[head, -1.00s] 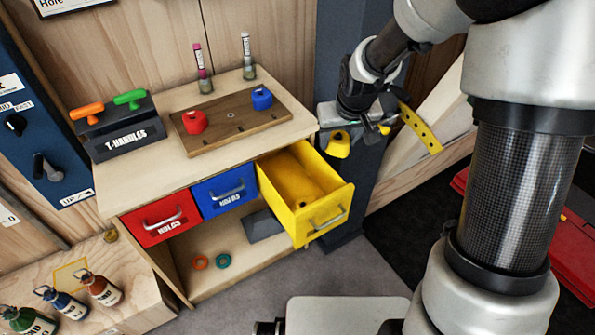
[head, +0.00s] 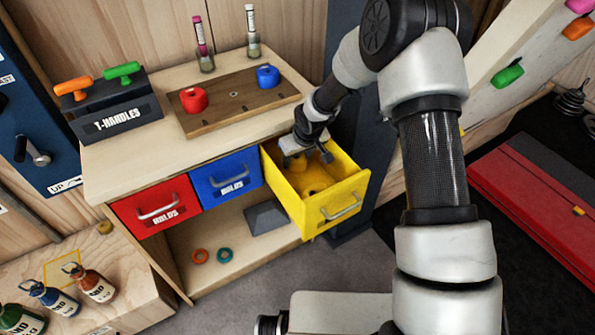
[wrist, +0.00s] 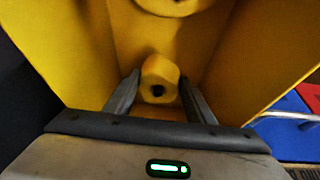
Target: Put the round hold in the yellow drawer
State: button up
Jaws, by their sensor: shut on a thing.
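The yellow drawer (head: 345,200) is pulled out at the right of the cabinet, its top open. My gripper (head: 306,160) reaches down into it from the back. In the wrist view my fingers close on the sides of a round yellow hold (wrist: 160,70) with a dark centre hole. The hold is inside the drawer's walls; I cannot tell whether it touches the floor. In the head view yellow shapes blend together below my fingers.
Closed red (head: 155,208) and blue (head: 227,181) drawers sit left of the yellow one. On top are a board (head: 235,110) with a red and a blue hold, a T-handles box (head: 115,115) and two marker-like items. The drawer walls stand close around my gripper.

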aim_at(297, 168)
jog(key=shift+w+f+b, duration=0.1)
jog(key=shift+f+b, duration=0.3)
jog(key=shift+f, duration=1.75)
jog(key=shift+f, duration=0.15)
jog(key=o, duration=1.3)
